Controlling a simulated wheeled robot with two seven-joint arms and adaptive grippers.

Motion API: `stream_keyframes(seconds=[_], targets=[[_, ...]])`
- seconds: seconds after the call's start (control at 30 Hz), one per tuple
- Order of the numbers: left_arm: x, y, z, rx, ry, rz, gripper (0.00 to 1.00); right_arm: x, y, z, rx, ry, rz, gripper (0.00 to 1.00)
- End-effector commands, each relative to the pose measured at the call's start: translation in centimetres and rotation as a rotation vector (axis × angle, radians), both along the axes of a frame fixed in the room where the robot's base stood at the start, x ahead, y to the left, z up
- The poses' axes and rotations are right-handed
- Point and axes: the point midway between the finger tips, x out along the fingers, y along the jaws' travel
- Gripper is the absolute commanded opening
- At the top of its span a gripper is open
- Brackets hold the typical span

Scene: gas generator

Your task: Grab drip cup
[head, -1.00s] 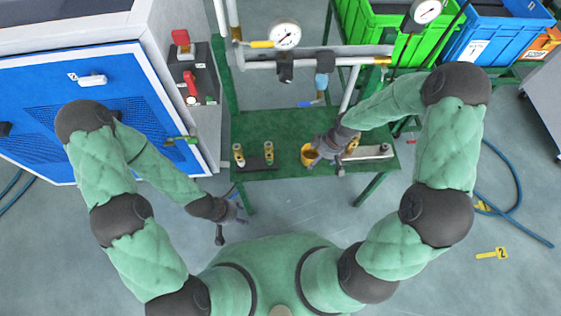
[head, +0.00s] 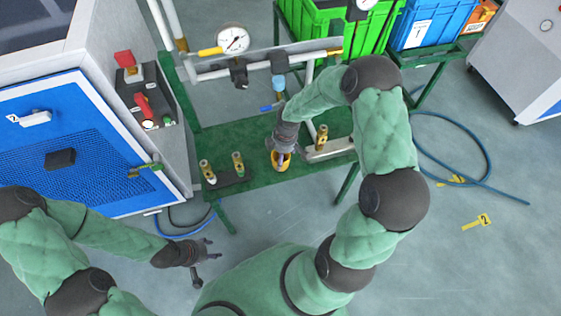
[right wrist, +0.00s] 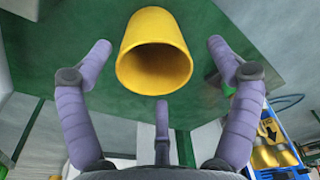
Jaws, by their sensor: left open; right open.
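The yellow drip cup (head: 273,163) stands on the green table, partly hidden under my right gripper. It fills the upper middle of the right wrist view (right wrist: 155,75), with its dark, empty mouth towards the camera. My right gripper (head: 282,156) points down at the cup; in the right wrist view its purple fingers (right wrist: 160,60) are spread, one on each side of the cup and one below, with visible gaps. My left gripper (head: 208,252) is open and empty, low in front of the table and away from the cup.
The green table (head: 215,140) also bears brass fittings (head: 239,164) left of the cup and another fitting (head: 321,138) to its right. Pipes with a gauge (head: 232,39) stand behind. A blue-doored cabinet (head: 75,150) is at the left. The front floor is open.

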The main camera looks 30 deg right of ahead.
Motion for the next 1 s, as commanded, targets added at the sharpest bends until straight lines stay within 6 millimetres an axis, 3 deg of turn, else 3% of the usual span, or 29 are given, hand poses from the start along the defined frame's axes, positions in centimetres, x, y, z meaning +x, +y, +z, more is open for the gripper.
stream_keyframes(seconds=[0.3, 0.6, 0.67, 0.8, 0.83, 1.0], targets=[[0.0, 0.0, -2.5, 0.0, 0.0, 0.0, 0.51, 0.4, -0.1, -4.3, 0.001, 0.001, 0.002, 0.9], [0.0, 0.0, -2.5, 0.0, 0.0, 0.0, 0.51, 0.6, 0.0, -4.7, 0.0, 0.0, 0.001, 0.9], [0.0, 0.0, -2.5, 0.0, 0.0, 0.0, 0.51, 0.6, 0.0, -4.7, 0.0, 0.0, 0.001, 0.76], [0.0, 0.0, -2.5, 0.0, 0.0, 0.0, 0.51, 0.5, 0.0, -4.7, 0.0, 0.0, 0.001, 0.36], [0.0, 0.0, -2.5, 0.0, 0.0, 0.0, 0.51, 0.5, 0.0, -4.7, 0.0, 0.0, 0.001, 0.32], [0.0, 0.0, -2.5, 0.0, 0.0, 0.0, 0.51, 0.5, 0.0, -4.7, 0.0, 0.0, 0.001, 0.31]])
